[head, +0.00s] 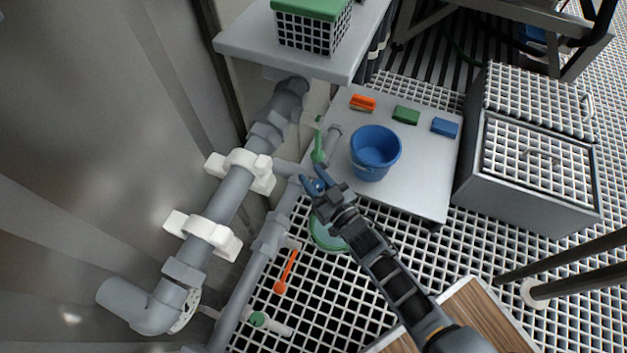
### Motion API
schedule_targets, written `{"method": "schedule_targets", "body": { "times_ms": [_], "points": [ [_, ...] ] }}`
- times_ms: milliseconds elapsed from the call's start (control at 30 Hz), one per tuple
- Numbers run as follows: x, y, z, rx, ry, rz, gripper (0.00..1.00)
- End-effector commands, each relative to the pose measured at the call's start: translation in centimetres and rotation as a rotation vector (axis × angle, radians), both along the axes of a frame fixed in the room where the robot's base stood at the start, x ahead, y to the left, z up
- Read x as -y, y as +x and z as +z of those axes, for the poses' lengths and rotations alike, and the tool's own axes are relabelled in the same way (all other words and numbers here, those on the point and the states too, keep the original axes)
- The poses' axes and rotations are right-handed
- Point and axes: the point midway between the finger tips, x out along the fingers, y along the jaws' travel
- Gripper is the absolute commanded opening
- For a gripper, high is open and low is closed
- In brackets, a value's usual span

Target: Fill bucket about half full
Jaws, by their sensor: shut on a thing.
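A blue bucket (375,153) stands upright on a low grey table, right of the pipes. Its inside looks plain blue, and I cannot tell whether it holds any water. My gripper (315,184) is left of and slightly nearer than the bucket, apart from it, beside the grey pipework. It is shut on a small blue part (318,185) that looks like a valve handle; the fingers hide most of it. A green handle (318,148) sits on the pipe just behind my gripper. An orange handle (286,271) is lower on the pipework.
The low table (428,178) also bears an orange, a green and a blue block (445,127) at its back. A green-rimmed round thing (327,236) is partly hidden under my arm. Thick grey pipes (233,195) fill the left. A grey cabinet (530,160) stands right.

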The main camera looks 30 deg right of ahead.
Motion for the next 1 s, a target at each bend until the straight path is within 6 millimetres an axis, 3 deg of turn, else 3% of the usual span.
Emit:
{"method": "schedule_targets", "body": {
  "times_ms": [567, 600, 800, 1000],
  "points": [
    [0.12, 0.03, -0.06, -0.002, 0.000, -0.032, 0.06],
    [0.11, 0.03, -0.05, -0.002, 0.000, -0.031, 0.37],
    [0.09, 0.03, -0.02, -0.001, -0.001, -0.031, 0.56],
    [0.08, 0.03, 0.01, 0.000, -0.001, -0.030, 0.57]
  ]
}}
